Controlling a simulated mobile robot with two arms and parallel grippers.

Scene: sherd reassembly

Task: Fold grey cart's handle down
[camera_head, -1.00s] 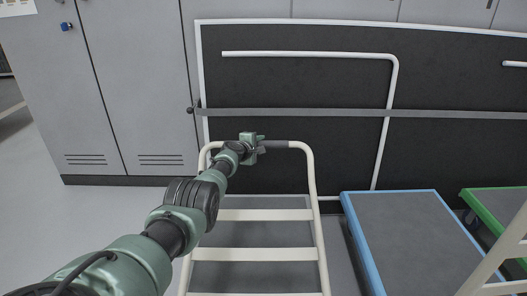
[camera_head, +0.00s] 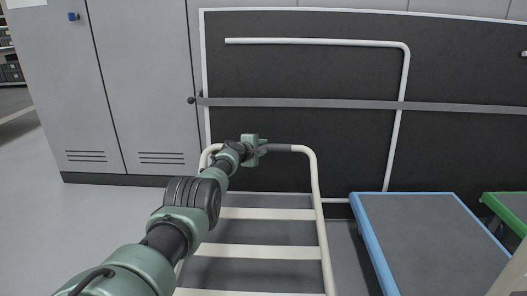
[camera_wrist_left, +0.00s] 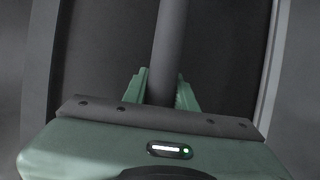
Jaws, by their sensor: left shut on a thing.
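The grey cart's handle is a cream tube frame (camera_head: 320,215) with cream crossbars and a dark grey grip (camera_head: 279,148) on its top bar. It stands raised, and the cart's dark grey deck (camera_head: 262,201) shows between its bars. My left gripper (camera_head: 262,148) is shut on the grip, near the middle of the top bar. In the left wrist view the grip (camera_wrist_left: 169,50) runs between the two green fingers (camera_wrist_left: 160,90). My right gripper is not in view.
A blue-edged cart (camera_head: 420,235) stands to the right, with a green-edged cart (camera_head: 508,207) beyond it. A black panel with a white tube frame (camera_head: 403,75) and a grey strap (camera_head: 300,102) stands behind. Grey lockers (camera_head: 140,80) are at left; floor (camera_head: 80,225) there is clear.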

